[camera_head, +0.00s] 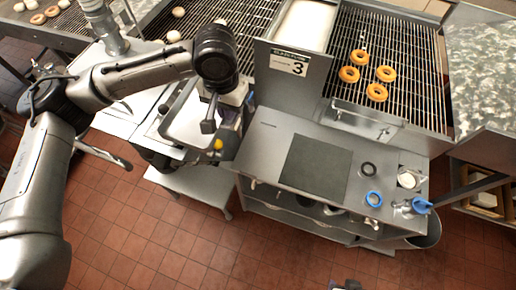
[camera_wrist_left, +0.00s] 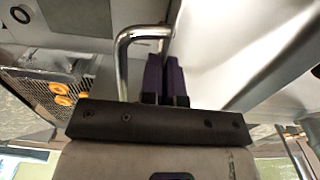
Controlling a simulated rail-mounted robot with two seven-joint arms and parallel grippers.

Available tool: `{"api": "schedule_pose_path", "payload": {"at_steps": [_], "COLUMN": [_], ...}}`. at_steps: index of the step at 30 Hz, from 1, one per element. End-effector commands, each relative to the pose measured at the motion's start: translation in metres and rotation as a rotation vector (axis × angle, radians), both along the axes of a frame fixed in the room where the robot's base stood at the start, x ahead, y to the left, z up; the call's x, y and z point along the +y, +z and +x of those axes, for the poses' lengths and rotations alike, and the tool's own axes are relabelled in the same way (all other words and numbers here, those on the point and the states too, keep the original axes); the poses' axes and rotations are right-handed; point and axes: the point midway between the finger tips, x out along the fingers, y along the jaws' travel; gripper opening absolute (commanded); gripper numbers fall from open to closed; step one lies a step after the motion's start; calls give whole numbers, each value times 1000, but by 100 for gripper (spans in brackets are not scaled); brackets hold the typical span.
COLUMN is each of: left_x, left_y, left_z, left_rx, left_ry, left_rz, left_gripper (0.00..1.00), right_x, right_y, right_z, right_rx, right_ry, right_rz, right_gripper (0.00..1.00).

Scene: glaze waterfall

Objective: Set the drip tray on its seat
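The drip tray (camera_head: 183,127) is a pale, shallow metal tray left of the steel bench in the head view. Its broad pale underside or wall (camera_wrist_left: 235,45) fills the upper right of the left wrist view. My left gripper (camera_head: 214,127) is at the tray's right side. In the wrist view its purple fingers (camera_wrist_left: 165,78) are close together at a bent metal handle (camera_wrist_left: 130,55), and they look shut on it. The exact contact is partly hidden. A small dark part at the bottom edge, probably my right gripper (camera_head: 346,285), is mostly out of frame. I cannot make out the tray's seat.
The steel bench (camera_head: 265,140) carries a dark mat (camera_head: 315,167), a blue ring (camera_head: 373,199) and a black ring (camera_head: 368,169). A pale low stand (camera_head: 200,185) is beneath the gripper. The tiled floor in front is clear.

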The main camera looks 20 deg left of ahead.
Motion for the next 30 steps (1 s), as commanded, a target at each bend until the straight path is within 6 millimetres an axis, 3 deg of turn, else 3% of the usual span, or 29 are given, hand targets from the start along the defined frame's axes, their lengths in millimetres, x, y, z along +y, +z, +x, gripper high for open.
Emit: {"api": "schedule_pose_path", "payload": {"at_steps": [14, 25, 30], "left_x": [6, 7, 6], "left_y": [2, 48, 52], "left_z": [1, 1, 1], "left_rx": [1, -1, 0], "left_ry": [8, 8, 8], "left_rz": [13, 13, 13], "left_gripper": [0, 0, 0], "right_x": [-1, -1, -1], "right_y": [2, 48, 53], "right_z": [0, 1, 1], "right_rx": [-1, -2, -4], "right_ry": [2, 2, 1], "right_rz": [-4, -4, -3], "right_gripper": [52, 52, 52]}}
